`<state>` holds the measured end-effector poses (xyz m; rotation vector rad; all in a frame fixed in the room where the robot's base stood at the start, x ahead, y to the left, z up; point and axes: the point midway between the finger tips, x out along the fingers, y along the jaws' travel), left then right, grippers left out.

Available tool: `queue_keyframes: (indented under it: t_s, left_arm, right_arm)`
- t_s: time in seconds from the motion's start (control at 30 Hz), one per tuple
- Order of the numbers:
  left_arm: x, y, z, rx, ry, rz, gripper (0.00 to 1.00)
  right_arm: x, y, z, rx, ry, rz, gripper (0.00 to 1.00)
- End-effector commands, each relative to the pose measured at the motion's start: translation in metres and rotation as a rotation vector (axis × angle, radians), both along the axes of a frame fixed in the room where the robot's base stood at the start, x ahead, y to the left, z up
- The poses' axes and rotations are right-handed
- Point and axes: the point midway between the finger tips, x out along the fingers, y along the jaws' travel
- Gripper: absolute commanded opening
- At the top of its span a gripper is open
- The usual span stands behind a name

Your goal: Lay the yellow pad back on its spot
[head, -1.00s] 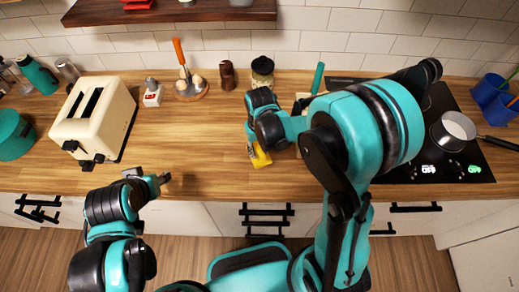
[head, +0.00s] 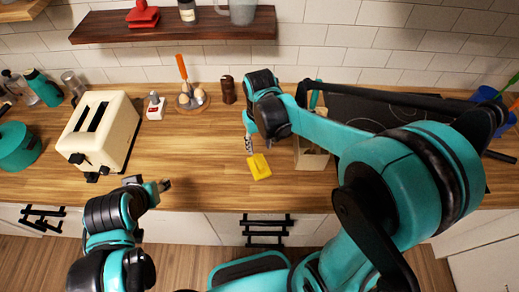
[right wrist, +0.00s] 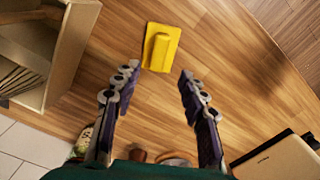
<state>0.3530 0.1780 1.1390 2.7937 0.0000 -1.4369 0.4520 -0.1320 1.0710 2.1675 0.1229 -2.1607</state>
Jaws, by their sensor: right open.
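The yellow pad (head: 259,166) lies flat on the wooden counter near its front edge, with a raised grip along its middle. It also shows in the right wrist view (right wrist: 161,47), just beyond my fingertips. My right gripper (right wrist: 158,76) is open and empty, its two fingers apart with bare counter between them. In the head view the right gripper (head: 249,144) is just behind the pad and apart from it. My left gripper (head: 157,187) is near the counter's front edge at left, far from the pad; its jaw is too small to read. No marked spot is distinguishable.
A wooden holder (head: 312,158) stands right of the pad, close to my right arm. A cream toaster (head: 98,132) stands at left. A tamper stand (head: 190,99) and a dark grinder (head: 228,90) are at the back. The counter between toaster and pad is clear.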

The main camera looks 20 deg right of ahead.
Motion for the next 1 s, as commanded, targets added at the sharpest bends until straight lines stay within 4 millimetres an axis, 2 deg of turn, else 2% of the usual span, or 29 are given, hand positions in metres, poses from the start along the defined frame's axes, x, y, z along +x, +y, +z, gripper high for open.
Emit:
queue_keyframes:
  t_s: [0.23, 0.5, 0.73, 1.0]
  left_arm:
    - [0.0, 0.0, 0.002, 0.0, 0.0, 0.0, 0.44]
    - [0.0, 0.0, 0.001, 0.0, 0.0, 0.0, 0.44]
    - [0.0, 0.0, 0.001, 0.0, 0.0, 0.0, 0.44]
    - [0.0, 0.0, 0.002, 0.0, 0.0, 0.0, 0.44]
  right_arm:
    - [-0.014, -0.007, 0.024, 0.007, -0.072, -0.015, 0.42]
    - [-0.06, -0.029, 0.061, 0.027, -0.34, -0.064, 0.42]
    - [-0.09, -0.042, 0.069, 0.033, -0.539, -0.098, 0.42]
    - [-0.099, -0.047, 0.07, 0.034, -0.619, -0.11, 0.42]
